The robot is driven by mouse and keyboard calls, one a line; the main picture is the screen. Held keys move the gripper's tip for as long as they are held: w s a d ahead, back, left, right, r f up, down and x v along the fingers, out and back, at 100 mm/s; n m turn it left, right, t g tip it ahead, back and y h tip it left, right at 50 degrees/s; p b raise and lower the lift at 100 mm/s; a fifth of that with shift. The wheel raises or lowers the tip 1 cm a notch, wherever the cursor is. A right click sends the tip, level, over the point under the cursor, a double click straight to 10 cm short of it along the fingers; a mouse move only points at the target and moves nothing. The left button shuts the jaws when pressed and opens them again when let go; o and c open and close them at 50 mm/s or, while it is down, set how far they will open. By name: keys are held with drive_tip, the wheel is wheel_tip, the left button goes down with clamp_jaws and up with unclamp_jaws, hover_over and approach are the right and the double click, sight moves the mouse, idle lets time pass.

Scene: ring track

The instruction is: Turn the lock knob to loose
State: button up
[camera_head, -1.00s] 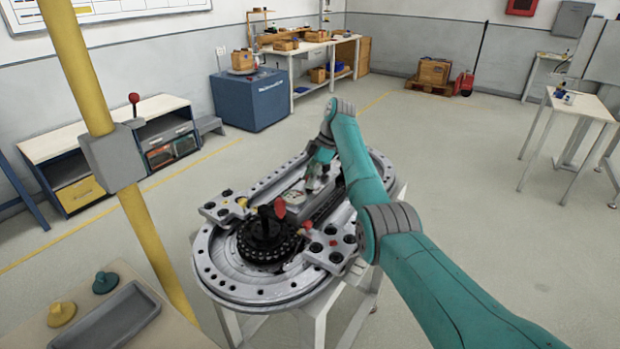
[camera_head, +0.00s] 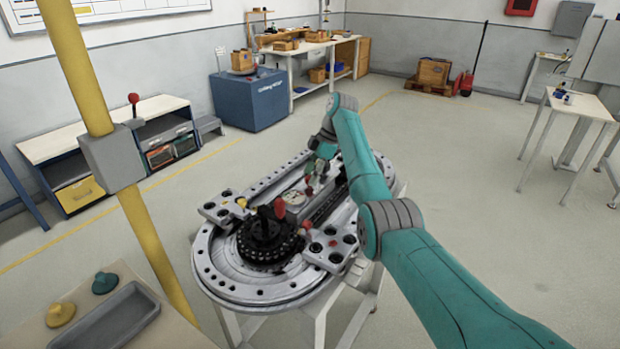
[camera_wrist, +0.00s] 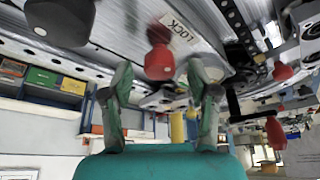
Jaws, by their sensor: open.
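A red knob (camera_wrist: 159,62) on a dark, blurred stem hangs near a "LOCK" label (camera_wrist: 180,28) in the wrist view. It appears between and a little beyond the spread fingertips of my gripper (camera_wrist: 161,88), which is open and empty. I cannot tell whether either finger touches it. In the head view, my gripper (camera_head: 318,172) is small, pointing down over the middle of the ring track (camera_head: 222,272). A small red spot (camera_head: 308,191) shows just below it, probably the same knob. The knob's turn position is not clear.
A black hub (camera_head: 265,238) with a larger red knob (camera_head: 279,208) stands near the track's front end. Plates with dark round holes (camera_head: 330,245) flank it. A yellow post (camera_head: 120,190) rises at left, beside a grey tray (camera_head: 107,318).

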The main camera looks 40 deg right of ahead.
drive_tip(key=v, duration=1)
drive_tip(key=shift+s+r, duration=0.1)
drive_tip(key=shift+r, duration=0.05)
